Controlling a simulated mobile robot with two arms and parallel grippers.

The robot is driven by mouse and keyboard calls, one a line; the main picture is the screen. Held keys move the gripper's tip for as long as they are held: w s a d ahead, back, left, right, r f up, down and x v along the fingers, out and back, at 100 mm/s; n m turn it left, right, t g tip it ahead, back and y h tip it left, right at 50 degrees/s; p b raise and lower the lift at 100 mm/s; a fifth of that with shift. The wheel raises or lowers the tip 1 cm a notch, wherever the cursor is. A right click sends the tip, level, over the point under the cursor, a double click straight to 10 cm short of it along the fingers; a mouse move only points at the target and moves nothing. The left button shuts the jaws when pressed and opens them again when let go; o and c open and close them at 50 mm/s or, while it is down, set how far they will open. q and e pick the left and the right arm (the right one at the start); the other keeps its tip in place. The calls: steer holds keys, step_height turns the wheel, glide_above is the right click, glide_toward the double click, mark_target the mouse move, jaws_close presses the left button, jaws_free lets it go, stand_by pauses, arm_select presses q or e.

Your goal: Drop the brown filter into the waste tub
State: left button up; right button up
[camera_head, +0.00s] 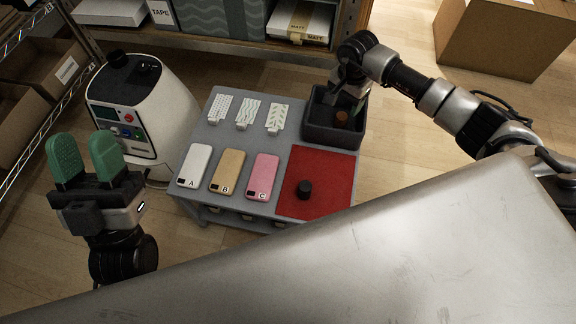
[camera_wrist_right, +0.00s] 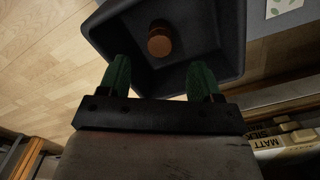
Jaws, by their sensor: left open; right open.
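The brown filter (camera_head: 342,118) is a short orange-brown cylinder. It lies inside the dark waste tub (camera_head: 331,134) at the back right of the grey table. In the right wrist view the filter (camera_wrist_right: 159,40) rests on the floor of the tub (camera_wrist_right: 232,45), apart from my fingers. My right gripper (camera_head: 348,98) is over the tub; in its wrist view its green fingertips (camera_wrist_right: 158,78) are spread with nothing between them. My left gripper (camera_head: 82,158) is at the left, off the table, with its two green fingers apart and empty.
The grey table (camera_head: 208,136) holds three patterned tags, three phone-like cases (camera_head: 229,172) marked A, B and C, and a black cylinder (camera_head: 304,189) on a red mat (camera_head: 328,172). A white machine (camera_head: 140,110) stands left of it. Shelves line the back; a cardboard box (camera_head: 500,40) stands back right.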

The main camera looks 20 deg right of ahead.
arm_select(q)
steer(key=w+f+g+y+p, duration=0.2)
steer(key=w+f+g+y, duration=0.1)
steer(key=w+f+g, duration=0.2)
steer(key=shift+f+g+p, duration=0.35)
steer(key=shift+f+g, duration=0.5)
steer(key=shift+g, duration=0.45)
arm_select(e)
step_height(320, 180, up, 10)
steer(key=shift+f, duration=0.15)
